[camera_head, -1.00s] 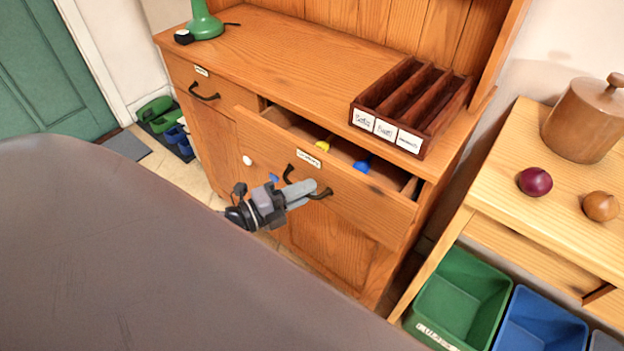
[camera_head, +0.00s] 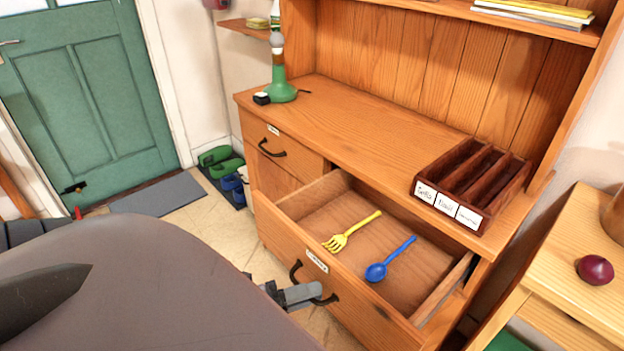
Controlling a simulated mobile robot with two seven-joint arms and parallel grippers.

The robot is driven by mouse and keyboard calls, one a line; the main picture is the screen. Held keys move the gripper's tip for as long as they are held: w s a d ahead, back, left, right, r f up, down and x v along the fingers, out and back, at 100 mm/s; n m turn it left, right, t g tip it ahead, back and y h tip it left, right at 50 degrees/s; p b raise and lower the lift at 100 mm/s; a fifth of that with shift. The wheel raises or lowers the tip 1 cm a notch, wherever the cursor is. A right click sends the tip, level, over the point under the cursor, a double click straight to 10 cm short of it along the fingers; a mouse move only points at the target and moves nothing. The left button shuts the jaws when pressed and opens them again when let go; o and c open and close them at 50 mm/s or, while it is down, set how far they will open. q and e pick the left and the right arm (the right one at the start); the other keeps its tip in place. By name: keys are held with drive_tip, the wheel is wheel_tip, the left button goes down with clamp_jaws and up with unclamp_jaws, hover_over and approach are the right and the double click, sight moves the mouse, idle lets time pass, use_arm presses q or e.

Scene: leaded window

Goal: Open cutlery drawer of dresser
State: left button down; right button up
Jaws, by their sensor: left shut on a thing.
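The wooden dresser (camera_head: 345,108) stands in the middle of the view. Its right-hand drawer (camera_head: 437,297), with a small label and a dark curved handle (camera_head: 296,272), is pulled well out. A yellow fork (camera_head: 352,231) and a blue spoon (camera_head: 390,260) lie apart on the drawer floor. My left gripper (camera_head: 312,294) is at the drawer front, shut on the dark handle; its wrist is partly hidden behind the large grey-brown surface in the foreground. My right gripper is not in view.
The left drawer (camera_head: 265,142) is shut. A pale wooden unit (camera_head: 570,270) with a dark red onion (camera_head: 595,270) stands at right.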

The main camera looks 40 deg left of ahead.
use_arm(q)
drive_tip(key=c, duration=1.2)
unclamp_jaws()
drive_tip(key=v, duration=0.7)
drive_tip(key=shift+b, duration=0.4)
